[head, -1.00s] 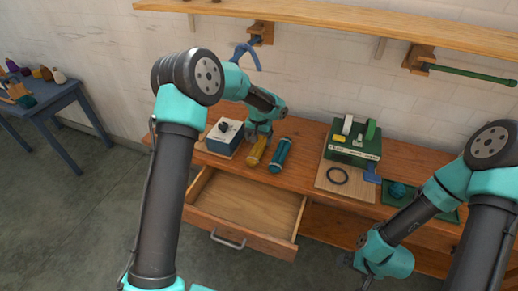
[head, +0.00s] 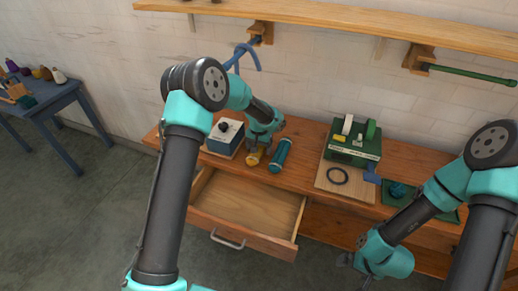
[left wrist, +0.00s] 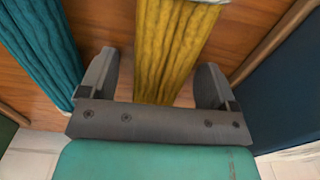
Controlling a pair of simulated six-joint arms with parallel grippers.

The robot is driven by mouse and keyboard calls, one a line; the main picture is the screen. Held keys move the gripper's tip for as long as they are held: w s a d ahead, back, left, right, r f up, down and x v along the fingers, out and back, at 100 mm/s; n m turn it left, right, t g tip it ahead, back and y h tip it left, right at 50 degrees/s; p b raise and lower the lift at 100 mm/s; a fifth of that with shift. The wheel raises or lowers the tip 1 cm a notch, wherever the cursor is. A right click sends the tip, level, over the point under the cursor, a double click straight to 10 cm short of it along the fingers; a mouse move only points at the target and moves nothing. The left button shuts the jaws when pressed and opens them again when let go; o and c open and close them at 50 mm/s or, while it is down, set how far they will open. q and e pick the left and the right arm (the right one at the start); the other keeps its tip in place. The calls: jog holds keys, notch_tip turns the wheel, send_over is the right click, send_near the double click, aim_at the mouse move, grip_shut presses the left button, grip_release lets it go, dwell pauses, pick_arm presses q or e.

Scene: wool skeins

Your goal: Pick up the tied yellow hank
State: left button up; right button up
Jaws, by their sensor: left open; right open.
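The yellow hank (head: 253,157) lies on the wooden bench, mostly covered by my left gripper (head: 259,146) in the head view. In the left wrist view the yellow hank (left wrist: 172,45) runs between the two fingers of my left gripper (left wrist: 160,80), with a pale band at the top edge. The fingers are open, one on each side, with gaps between them and the wool. A teal hank (head: 280,155) lies just right of it; it also shows at the left of the left wrist view (left wrist: 42,45). My right gripper (head: 350,264) is open and empty, low in front of the bench.
A blue box with a dark knob (head: 226,133) stands close left of the yellow hank. An open, empty drawer (head: 240,205) juts out below. A shelf (head: 340,22) runs above.

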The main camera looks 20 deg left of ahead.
pick_arm(q)
jog(key=c, duration=1)
jog(key=shift+r, duration=0.1)
notch_tip(320, 180, up, 10)
jog(key=shift+f, duration=0.1)
dwell(0.3)
dwell(0.4)
